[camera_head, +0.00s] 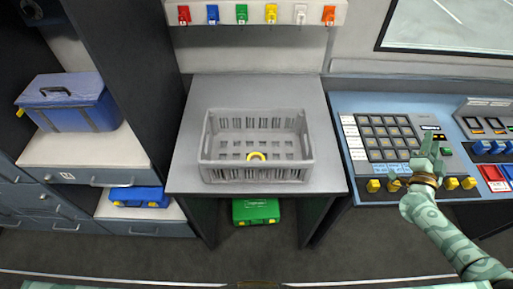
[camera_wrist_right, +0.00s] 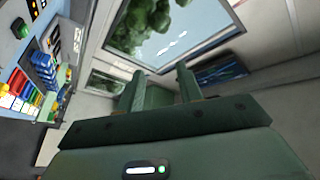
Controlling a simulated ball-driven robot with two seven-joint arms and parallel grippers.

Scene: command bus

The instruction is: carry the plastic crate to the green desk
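The plastic crate (camera_head: 207,165) is light grey with slotted walls. It stands upright on a grey desk (camera_head: 183,178) in the middle of the head view. A yellow curved object (camera_head: 256,156) shows at the crate, low near its front wall. My right gripper (camera_head: 431,148) is over the button console, to the right of the crate and apart from it. In the right wrist view its two fingers (camera_wrist_right: 160,88) are spread with nothing between them. My left gripper is not in view. I cannot make out a green desk for certain.
A blue console (camera_head: 345,150) with keys and yellow knobs adjoins the desk's right side. A dark cabinet stands left, with a blue toolbox (camera_head: 72,108) on a shelf. A green case (camera_head: 255,211) sits under the desk. Coloured plugs (camera_head: 241,14) line the wall. Floor (camera_head: 130,258) in front is clear.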

